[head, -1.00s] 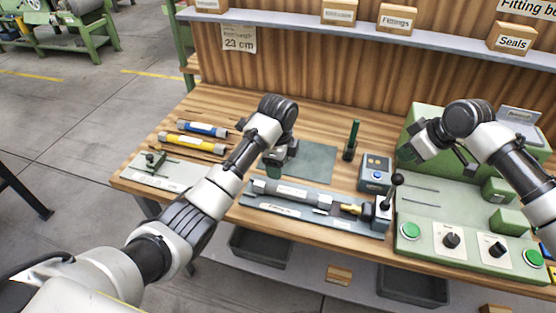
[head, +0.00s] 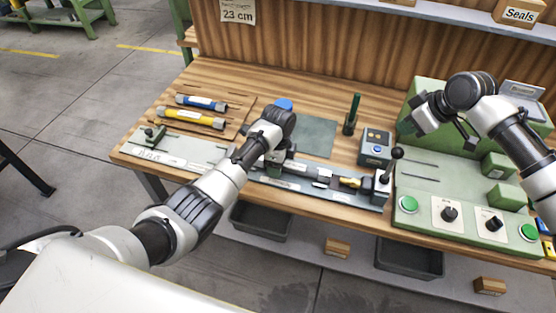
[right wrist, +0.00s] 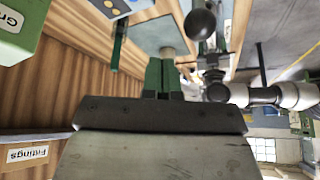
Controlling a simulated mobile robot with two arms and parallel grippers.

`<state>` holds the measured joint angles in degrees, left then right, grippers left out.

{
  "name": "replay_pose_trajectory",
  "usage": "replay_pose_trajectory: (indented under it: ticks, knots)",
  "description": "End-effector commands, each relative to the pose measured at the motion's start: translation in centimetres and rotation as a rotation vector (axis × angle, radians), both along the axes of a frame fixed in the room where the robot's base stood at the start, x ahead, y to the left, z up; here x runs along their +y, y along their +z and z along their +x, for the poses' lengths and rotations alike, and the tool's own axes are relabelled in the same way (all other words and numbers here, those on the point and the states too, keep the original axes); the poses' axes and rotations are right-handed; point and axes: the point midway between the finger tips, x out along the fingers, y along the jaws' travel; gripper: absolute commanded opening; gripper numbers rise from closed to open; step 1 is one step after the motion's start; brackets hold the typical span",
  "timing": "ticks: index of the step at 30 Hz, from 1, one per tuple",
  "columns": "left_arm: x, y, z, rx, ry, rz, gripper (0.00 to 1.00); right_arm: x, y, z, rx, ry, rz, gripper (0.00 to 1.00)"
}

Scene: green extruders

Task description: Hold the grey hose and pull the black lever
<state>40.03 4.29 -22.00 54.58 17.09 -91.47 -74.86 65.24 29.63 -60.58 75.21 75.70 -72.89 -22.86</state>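The grey hose (head: 302,168) lies in a long fixture (head: 345,195) near the table's front edge, partly hidden by my left arm. A brass-coloured fitting (head: 350,182) sits at its right end. The black lever (head: 396,154) stands upright with a ball knob at the fixture's right end; its knob also shows in the right wrist view (right wrist: 200,23). My left gripper (head: 274,164) is down at the hose; its fingertips are hard to see, so its grip is unclear. My right gripper (head: 467,144) hangs above the green machine, right of the lever; its green fingers (right wrist: 163,78) look closed together and empty.
The green machine (head: 430,190) with knobs and buttons fills the right side. A small blue-button box (head: 376,147) and a dark green upright post (head: 352,115) stand behind the lever. Blue (head: 201,102) and yellow (head: 190,118) hoses lie at left.

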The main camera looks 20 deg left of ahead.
Motion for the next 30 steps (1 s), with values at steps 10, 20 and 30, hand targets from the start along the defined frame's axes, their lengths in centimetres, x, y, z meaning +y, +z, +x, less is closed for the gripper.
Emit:
replay_pose_trajectory:
  ticks: [10,20,30]
  knots:
    - [0.0,0.0,0.0,0.000,0.000,0.000,0.12,0.0,0.0,0.0,0.000,0.000,0.000,0.00]
    - [0.0,0.0,0.0,0.000,0.000,0.000,0.04,0.0,-0.6,0.0,0.002,0.000,0.000,0.00]
    - [0.0,0.1,0.0,0.000,0.000,0.000,0.04,0.0,-2.7,0.0,0.002,-0.001,0.001,0.00]
